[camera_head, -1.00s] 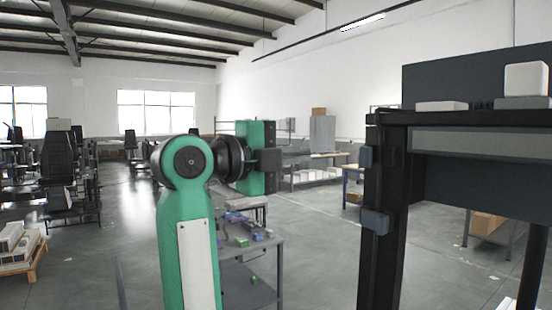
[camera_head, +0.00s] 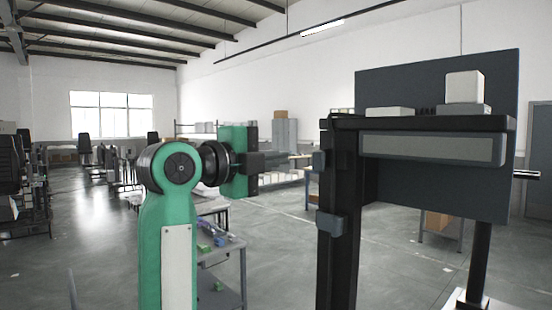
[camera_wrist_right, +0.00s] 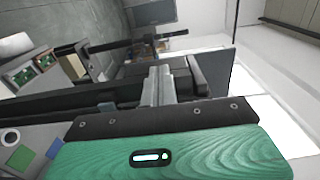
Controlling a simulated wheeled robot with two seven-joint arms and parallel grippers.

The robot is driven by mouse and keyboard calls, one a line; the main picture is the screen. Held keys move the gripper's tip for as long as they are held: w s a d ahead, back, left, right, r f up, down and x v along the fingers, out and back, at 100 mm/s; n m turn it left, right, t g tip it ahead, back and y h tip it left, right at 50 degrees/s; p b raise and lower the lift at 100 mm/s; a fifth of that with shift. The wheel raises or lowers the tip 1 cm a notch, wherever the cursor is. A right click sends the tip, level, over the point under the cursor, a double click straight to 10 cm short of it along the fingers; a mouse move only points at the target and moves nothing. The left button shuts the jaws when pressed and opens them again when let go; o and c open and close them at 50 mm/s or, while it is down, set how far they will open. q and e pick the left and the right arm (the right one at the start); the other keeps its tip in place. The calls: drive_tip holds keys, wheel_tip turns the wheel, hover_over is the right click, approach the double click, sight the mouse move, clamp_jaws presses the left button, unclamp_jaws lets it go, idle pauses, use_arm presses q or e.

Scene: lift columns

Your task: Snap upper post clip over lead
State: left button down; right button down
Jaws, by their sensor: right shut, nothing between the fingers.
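The black upright post (camera_head: 342,262) stands at the front left corner of a raised workstation in the head view. I cannot make out a lead at either clip. My right gripper (camera_head: 258,161) is left of the upper clip at about its height, with a gap in the picture. In the right wrist view, its pale fingers (camera_wrist_right: 158,86) are together and empty. A small blue-grey block (camera_wrist_right: 107,106), perhaps a clip, lies left of them. My left gripper is out of view.
A low grey bench (camera_head: 222,247) with small coloured parts stands behind my right arm. Floor beyond is partly open.

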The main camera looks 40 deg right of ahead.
sight(313, 161)
drive_tip(key=shift+s+a, duration=0.15)
drive_tip(key=shift+a, duration=2)
drive_tip(key=shift+d, duration=0.1)
drive_tip(key=shift+s+d+b, duration=0.15)
drive_tip(key=shift+s+b, duration=0.1)
drive_tip(key=shift+s, duration=1.85)
drive_tip(key=shift+s+d+b, duration=0.15)
drive_tip(key=shift+s+b, duration=0.1)
drive_tip(key=shift+s, duration=1.85)
drive_tip(key=shift+d, duration=0.25)
drive_tip(key=shift+w+d, duration=0.1)
drive_tip(key=shift+d, duration=0.4)
